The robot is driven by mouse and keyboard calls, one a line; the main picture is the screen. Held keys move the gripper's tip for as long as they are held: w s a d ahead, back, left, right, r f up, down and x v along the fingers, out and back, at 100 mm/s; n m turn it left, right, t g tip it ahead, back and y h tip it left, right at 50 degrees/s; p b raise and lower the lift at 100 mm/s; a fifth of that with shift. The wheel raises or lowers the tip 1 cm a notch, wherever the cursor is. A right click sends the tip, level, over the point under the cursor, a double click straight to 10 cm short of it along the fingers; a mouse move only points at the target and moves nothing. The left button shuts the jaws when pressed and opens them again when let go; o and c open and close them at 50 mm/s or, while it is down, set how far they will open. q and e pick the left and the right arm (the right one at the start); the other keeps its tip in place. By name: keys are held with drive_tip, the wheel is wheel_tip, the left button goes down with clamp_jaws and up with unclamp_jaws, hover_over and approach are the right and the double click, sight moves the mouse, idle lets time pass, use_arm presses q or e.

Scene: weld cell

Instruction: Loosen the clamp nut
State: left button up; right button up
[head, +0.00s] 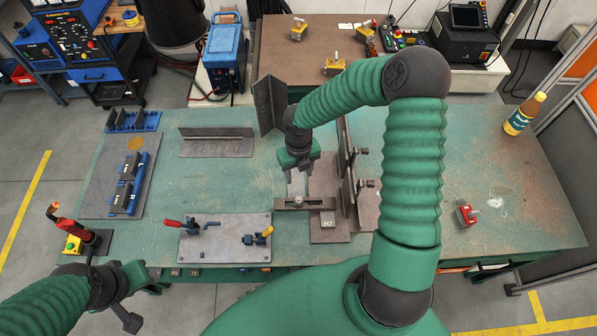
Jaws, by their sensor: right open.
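A dark strap clamp (318,203) lies across a brown steel plate (328,236) at the middle of the green table. The clamp nut (298,201) appears as a small grey piece on the bar, partly hidden by my fingers. A block marked "H7" (328,218) is at the front of the clamp. My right gripper (299,192) points down over the bar, open, with its fingertips close to the nut. I cannot tell whether they touch it. My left gripper (129,306) is low at the left, beyond the table's front edge, away from the clamp.
A plate with red- and yellow-handled toggle clamps (225,245) lies left of the strap clamp. Upright steel plates (350,180) stand just right of my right gripper. A red magnet (466,215) and a bottle (524,113) are farther right. The table's right half (520,185) is mostly clear.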

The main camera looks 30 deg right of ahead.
sight(299, 198)
drive_tip(key=f+n+b, duration=0.1)
drive_tip(key=f+n, duration=0.4)
drive_tip(key=n, duration=0.7)
drive_tip(key=f+n+b, duration=0.1)
drive_tip(key=f+n, duration=0.5)
drive_tip(key=n, duration=0.6)
drive_tip(key=f+n+b, duration=0.1)
drive_tip(key=f+n, duration=0.4)
drive_tip(key=n, duration=0.6)
drive_tip(key=shift+s+a+f+n, duration=0.1)
drive_tip(key=shift+s+f+n, duration=0.2)
drive_tip(key=shift+f+n, duration=0.1)
drive_tip(key=shift+b, duration=0.3)
clamp_jaws()
